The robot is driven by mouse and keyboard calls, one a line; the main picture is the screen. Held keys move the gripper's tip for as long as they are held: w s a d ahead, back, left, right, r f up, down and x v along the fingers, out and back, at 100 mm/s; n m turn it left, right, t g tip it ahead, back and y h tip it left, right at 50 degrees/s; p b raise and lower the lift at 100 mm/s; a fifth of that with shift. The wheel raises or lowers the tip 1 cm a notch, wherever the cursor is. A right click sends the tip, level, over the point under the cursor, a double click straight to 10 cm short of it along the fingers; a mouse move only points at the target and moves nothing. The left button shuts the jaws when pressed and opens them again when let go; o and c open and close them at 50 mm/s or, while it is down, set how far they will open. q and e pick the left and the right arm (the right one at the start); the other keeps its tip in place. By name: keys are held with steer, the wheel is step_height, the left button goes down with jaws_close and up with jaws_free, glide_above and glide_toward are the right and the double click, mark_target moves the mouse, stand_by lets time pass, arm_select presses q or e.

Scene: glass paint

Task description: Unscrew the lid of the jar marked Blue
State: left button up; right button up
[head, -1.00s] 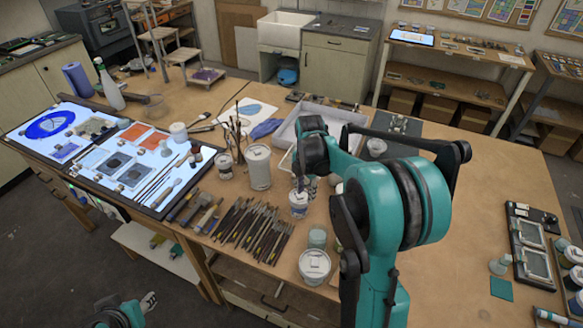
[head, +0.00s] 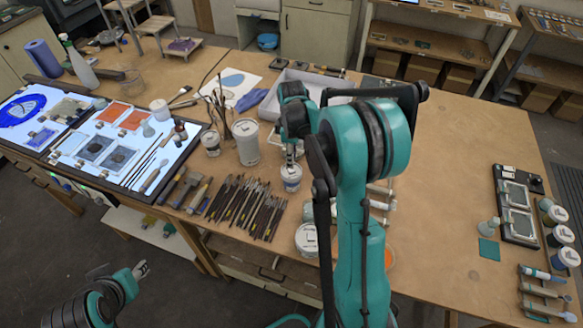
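A small white jar with a blue-and-white label (head: 291,184) stands on the wooden table (head: 440,180), right of the brushes; its writing is too small to read. My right gripper (head: 291,160) points down at the top of this jar, at or just above its lid. The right arm's links hide part of the gripper, so I cannot tell whether its fingers grip the lid. My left gripper (head: 141,269) is at the lower left, beyond the table's front edge and far from the jar. Its finger opening is too small to judge.
A tall white can (head: 247,148) and a smaller pot (head: 211,146) stand left of the jar. Several brushes (head: 243,205) lie in front. Another pot (head: 306,236) sits nearer, partly behind my arm. A grey tray (head: 270,104) lies behind. The table's right middle is clear.

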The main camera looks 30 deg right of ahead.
mark_target(291, 170)
steer(key=m, duration=0.5)
steer(key=shift+w+f+p, duration=0.15)
steer(key=shift+f+p, duration=0.05)
steer(key=shift+p, duration=0.2)
steer(key=m, duration=0.3)
steer(key=shift+f+p, duration=0.1)
steer(key=shift+p, duration=0.2)
steer(key=m, duration=0.3)
steer(key=shift+f+m+p, duration=0.15)
steer(key=shift+m+p, duration=0.15)
steer(key=shift+m, duration=0.1)
step_height(291, 170, down, 5)
steer(key=b, duration=0.5)
steer(key=shift+f, duration=0.35)
steer(key=shift+s+a+f+b, duration=0.15)
steer(key=shift+s+a+b, duration=0.15)
steer(key=shift+b, duration=0.2)
steer(key=shift+w+d+f, duration=0.1)
steer(key=shift+d+f, duration=0.05)
steer(key=shift+d, duration=0.05)
steer(key=shift+c, duration=0.2)
steer(key=c, duration=0.5)
